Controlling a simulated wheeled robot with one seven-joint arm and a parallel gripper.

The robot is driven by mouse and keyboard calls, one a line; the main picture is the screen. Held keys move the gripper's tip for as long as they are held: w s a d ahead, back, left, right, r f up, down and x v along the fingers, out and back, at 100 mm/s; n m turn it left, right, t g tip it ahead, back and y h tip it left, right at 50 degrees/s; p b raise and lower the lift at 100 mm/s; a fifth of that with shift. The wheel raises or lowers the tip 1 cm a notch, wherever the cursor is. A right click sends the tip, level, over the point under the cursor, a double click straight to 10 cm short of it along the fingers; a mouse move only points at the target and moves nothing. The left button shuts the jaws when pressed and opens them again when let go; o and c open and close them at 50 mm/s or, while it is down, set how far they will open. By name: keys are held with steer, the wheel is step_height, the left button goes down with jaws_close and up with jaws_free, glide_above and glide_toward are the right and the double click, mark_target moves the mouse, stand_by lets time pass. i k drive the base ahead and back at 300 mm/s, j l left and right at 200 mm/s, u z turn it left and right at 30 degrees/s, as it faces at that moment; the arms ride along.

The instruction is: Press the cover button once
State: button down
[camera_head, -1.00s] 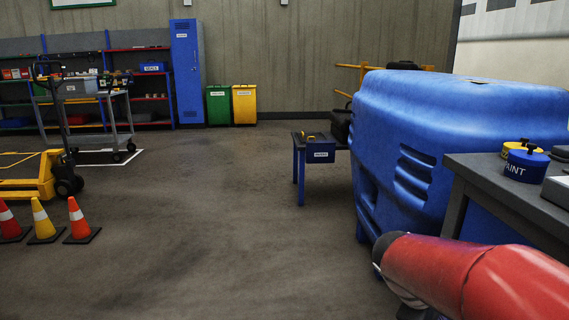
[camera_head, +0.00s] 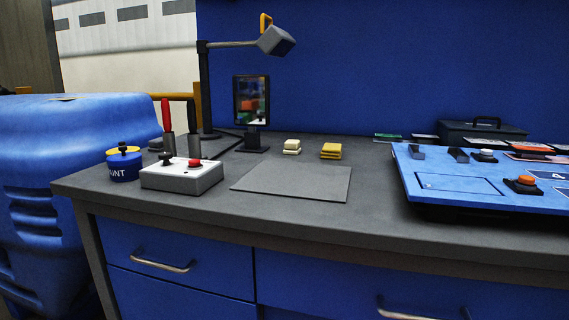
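Several buttons stand on the workbench, and I cannot read which one is the cover button. An orange button (camera_head: 525,181) on a small dark base sits on the blue panel (camera_head: 448,201) at the right. A pale button (camera_head: 486,154) on a dark base is farther back on the same panel. A red button (camera_head: 194,162) is on a grey-white control box (camera_head: 181,178) at the left, beside a small black knob. A rectangular outline marks the blue panel's left part. My gripper is not in view.
The grey worktop (camera_head: 380,225) has a flat grey mat (camera_head: 292,182) in its middle. A blue paint tin (camera_head: 124,166), a lamp (camera_head: 275,41), a small mirror (camera_head: 251,100), yellow blocks (camera_head: 331,151) and a dark toolbox (camera_head: 482,131) stand around it. A large blue container (camera_head: 75,135) adjoins the left.

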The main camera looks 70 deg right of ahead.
mark_target(523, 179)
steer(key=z, duration=4)
